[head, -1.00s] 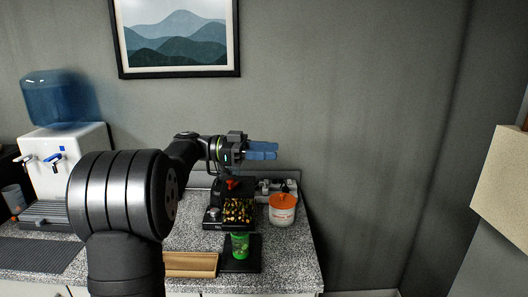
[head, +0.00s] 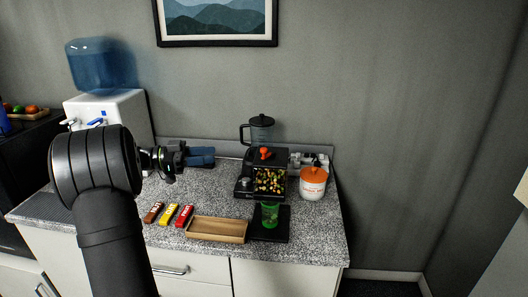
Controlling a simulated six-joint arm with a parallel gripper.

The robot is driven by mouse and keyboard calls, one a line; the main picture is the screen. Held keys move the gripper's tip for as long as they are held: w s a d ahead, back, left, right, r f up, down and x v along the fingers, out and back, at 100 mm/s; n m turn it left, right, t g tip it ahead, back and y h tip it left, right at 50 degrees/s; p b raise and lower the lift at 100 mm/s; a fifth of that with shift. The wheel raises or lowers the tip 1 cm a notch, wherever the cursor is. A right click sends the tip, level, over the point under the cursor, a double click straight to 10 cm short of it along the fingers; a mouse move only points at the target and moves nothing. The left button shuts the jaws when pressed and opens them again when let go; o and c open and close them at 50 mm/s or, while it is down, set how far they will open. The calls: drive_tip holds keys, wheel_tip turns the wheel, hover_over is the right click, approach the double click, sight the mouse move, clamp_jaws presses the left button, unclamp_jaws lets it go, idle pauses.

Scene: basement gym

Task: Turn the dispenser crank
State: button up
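The dispenser (head: 246,186) is a black unit on the counter with a clear window full of mixed colourful pieces. An orange knob (head: 265,153), apparently the crank's handle, shows at its top. A green cup (head: 269,212) stands below the window on the dispenser's black base (head: 283,222). My gripper (head: 212,157) has blue fingers pointing right. It appears left of the dispenser and the orange knob in the picture, apart from both. No held thing shows, but the gap between the fingers is not clear.
A blender (head: 261,129) stands behind the dispenser, and a white jar with an orange lid (head: 313,183) to its right. A wooden tray (head: 217,238) and several wrapped bars (head: 168,214) lie in front. A water cooler (head: 112,112) stands at the left. The counter between is clear.

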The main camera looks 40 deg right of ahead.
sight(264, 149)
drive_tip(key=x, duration=1.6)
drive_tip(key=shift+s+d, duration=0.25)
drive_tip(key=shift+d, duration=0.05)
clamp_jaws()
drive_tip(key=shift+w+g, duration=0.1)
drive_tip(key=shift+g, duration=0.2)
